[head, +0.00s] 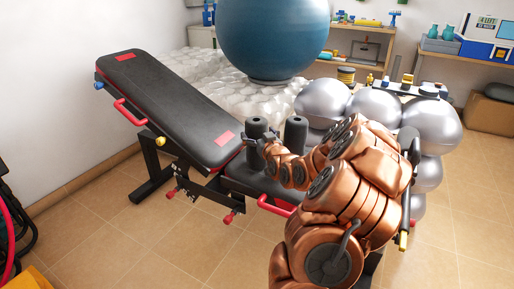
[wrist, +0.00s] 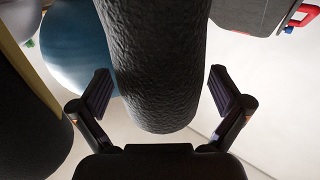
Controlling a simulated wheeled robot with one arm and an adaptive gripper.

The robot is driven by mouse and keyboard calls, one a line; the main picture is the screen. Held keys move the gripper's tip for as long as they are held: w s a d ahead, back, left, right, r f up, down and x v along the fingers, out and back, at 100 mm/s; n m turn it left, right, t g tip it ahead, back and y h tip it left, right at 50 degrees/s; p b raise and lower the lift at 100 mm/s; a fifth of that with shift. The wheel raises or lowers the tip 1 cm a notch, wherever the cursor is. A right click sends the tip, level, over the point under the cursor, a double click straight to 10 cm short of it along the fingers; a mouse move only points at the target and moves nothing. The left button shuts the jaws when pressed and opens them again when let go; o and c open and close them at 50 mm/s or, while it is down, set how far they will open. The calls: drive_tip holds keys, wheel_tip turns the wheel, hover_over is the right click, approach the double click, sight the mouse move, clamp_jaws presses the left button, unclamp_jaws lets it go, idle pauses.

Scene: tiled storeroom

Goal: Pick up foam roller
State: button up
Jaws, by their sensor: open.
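The foam roller is a dark, rough-textured cylinder. In the wrist view the foam roller (wrist: 155,65) lies between the two spread fingers of my gripper (wrist: 160,100), with a visible gap on each side. In the head view it appears to be the left of two upright black cylinders (head: 256,127) at the low end of the weight bench. My gripper (head: 264,142) is open beside it there, small and partly hidden by my copper-coloured arm. I cannot tell how deep the roller sits between the fingers.
A second black cylinder (head: 295,132) stands close to the right; it also shows in the wrist view (wrist: 30,115). The black bench (head: 170,95) slopes up leftward. A blue ball (head: 272,35) and silver balls (head: 325,102) are behind.

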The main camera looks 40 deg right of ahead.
drive_tip(key=shift+w+d, duration=0.3)
drive_tip(key=shift+w, duration=0.25)
drive_tip(key=c, duration=1.5)
